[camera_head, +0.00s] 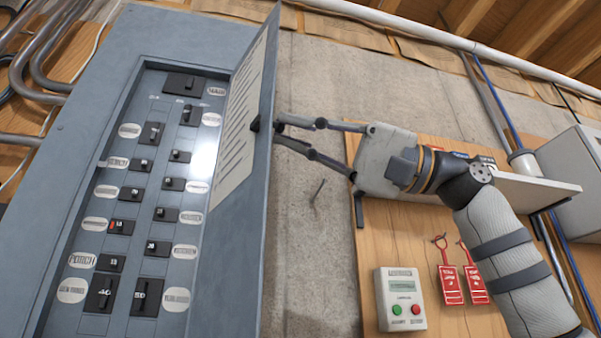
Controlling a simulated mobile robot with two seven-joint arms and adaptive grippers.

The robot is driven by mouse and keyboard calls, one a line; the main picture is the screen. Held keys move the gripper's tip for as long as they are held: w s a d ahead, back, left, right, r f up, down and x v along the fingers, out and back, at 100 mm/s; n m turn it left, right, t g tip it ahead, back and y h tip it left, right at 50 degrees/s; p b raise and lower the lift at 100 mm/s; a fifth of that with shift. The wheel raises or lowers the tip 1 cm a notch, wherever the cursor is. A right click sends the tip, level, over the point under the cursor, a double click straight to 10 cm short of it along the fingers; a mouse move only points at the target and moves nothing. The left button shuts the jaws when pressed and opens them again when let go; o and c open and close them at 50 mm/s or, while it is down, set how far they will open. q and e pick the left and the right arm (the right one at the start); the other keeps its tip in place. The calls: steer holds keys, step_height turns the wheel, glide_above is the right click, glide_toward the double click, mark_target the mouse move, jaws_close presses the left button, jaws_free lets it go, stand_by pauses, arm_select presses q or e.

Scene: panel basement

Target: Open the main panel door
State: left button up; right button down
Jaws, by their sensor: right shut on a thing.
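The main panel (92,85) is a grey-blue metal box on the left, with rows of black breakers and oval labels showing. Its door (225,265) stands swung out on the right side of the opening, with a printed sheet (240,125) on its inner face. My right gripper (277,130) reaches in from the right, its fingertips at the door's free edge. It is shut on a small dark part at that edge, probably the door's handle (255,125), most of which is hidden. My left gripper is out of view.
A wooden board (400,260) right of the door carries a control box (400,300) with green and red buttons, and red tags (450,285). A shelf (535,190) is behind my right arm. Conduits (40,60) run at upper left. Bare concrete wall (315,230) shows beside the door.

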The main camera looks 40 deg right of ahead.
steer(key=shift+s+d+r, duration=0.1)
steer(key=shift+d+r, duration=0.15)
steer(key=shift+d, duration=0.05)
steer(key=c, duration=1.8)
jaws_free()
steer(key=shift+a, duration=0.1)
steer(key=shift+o, duration=1)
steer(key=shift+f, duration=0.15)
steer(key=v, duration=1.1)
steer(key=shift+d, duration=0.4)
steer(key=shift+s+f, duration=0.1)
